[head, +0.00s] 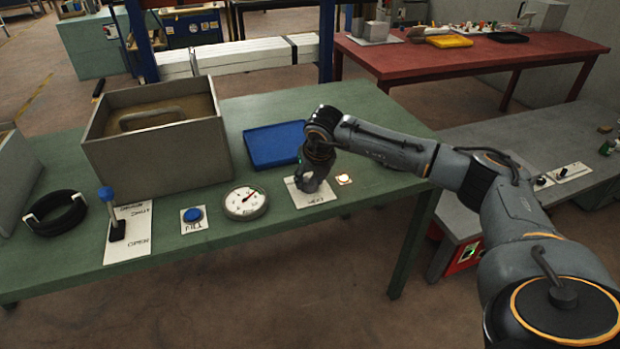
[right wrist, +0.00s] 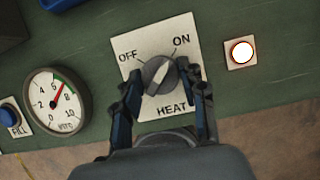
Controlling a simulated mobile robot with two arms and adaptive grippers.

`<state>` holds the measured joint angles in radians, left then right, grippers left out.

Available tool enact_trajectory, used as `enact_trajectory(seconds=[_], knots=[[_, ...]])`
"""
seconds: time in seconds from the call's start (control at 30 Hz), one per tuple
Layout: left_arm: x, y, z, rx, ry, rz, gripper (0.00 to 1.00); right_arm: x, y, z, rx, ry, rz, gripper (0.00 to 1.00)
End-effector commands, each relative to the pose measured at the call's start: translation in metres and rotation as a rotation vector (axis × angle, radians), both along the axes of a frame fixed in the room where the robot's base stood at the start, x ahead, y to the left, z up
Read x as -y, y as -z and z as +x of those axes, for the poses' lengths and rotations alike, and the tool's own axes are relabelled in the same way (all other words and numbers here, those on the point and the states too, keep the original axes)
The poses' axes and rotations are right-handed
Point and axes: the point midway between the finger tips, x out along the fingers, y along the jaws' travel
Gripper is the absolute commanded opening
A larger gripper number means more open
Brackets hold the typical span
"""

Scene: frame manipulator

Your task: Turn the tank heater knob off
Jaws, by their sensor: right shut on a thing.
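The heater knob (right wrist: 159,75) is a dark grey dial with a pale pointer, on a white plate (right wrist: 128,47) marked OFF, ON and HEAT. The pointer slants up and slightly right, between the two labels and nearer ON. My right gripper (right wrist: 164,84) has its two fingers on either side of the knob, shut on it. In the head view my right gripper (head: 311,180) reaches down onto the plate (head: 322,197) and hides most of the knob. A small round lamp (right wrist: 242,52) beside the plate glows white. My left gripper is not in view.
A pressure gauge (head: 245,202), a blue FILL button (head: 193,215) and a blue-topped lever (head: 111,209) stand left along the green table (head: 270,245). A blue tray (head: 272,147) and an open grey tank (head: 150,160) lie behind. The table's front edge is close.

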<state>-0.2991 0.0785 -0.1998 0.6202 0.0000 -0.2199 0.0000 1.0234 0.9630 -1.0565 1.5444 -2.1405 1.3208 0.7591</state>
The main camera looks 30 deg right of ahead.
Motion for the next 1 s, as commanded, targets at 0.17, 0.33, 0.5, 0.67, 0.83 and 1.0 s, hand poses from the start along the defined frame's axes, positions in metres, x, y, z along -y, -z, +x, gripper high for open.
enact_trajectory(seconds=[0.17, 0.33, 0.5, 0.67, 0.83, 1.0], knots=[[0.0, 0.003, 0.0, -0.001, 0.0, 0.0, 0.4, 0.001, 0.0, 0.0, 0.001, -0.025, -0.001, 0.1], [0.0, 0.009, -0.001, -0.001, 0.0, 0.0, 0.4, 0.002, 0.001, 0.0, 0.002, -0.097, -0.001, 0.1], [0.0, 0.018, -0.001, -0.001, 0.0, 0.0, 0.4, 0.002, 0.002, 0.0, 0.002, -0.223, 0.0, 0.1], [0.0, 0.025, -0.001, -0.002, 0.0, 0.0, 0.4, 0.004, 0.001, 0.0, 0.003, -0.37, 0.001, 0.1], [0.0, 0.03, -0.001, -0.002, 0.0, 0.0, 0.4, 0.004, 0.0, 0.001, 0.004, -0.53, 0.002, 0.1], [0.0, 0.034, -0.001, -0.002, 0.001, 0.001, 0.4, 0.005, 0.0, 0.001, 0.004, -0.691, 0.002, 0.1]])
